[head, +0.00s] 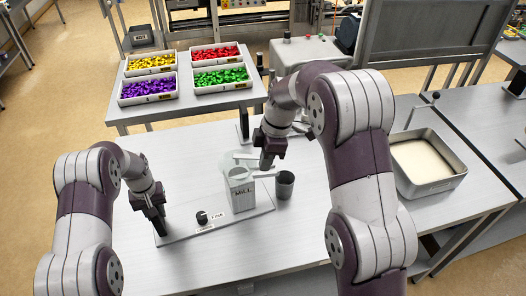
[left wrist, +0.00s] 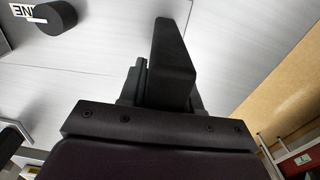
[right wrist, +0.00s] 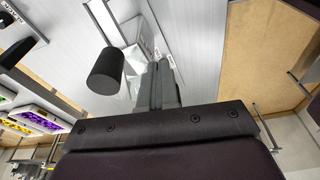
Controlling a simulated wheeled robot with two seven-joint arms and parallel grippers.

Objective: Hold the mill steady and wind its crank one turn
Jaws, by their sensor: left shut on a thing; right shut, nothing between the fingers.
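The grey mill (head: 242,193), marked MILL, stands upright on a pale board (head: 225,227) on the table. Pale crank bars (head: 262,174) show at its top, partly hidden by my right gripper. My left gripper (head: 159,228) is low at the board's left end, shut on a dark upright piece (left wrist: 172,65), which looks like a handle on the board. My right gripper (head: 266,166) points down just above the mill's top, shut with nothing between its fingers. In the right wrist view a black cylinder (right wrist: 105,70) is beside the fingers, apart from them.
A black dial (head: 202,217) by a FINE label is on the board. A dark cup (head: 285,184) stands right of the mill, and a black upright post (head: 243,124) behind it. Trays of coloured pieces (head: 149,99) are at the back. A metal pan (head: 428,185) is at right.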

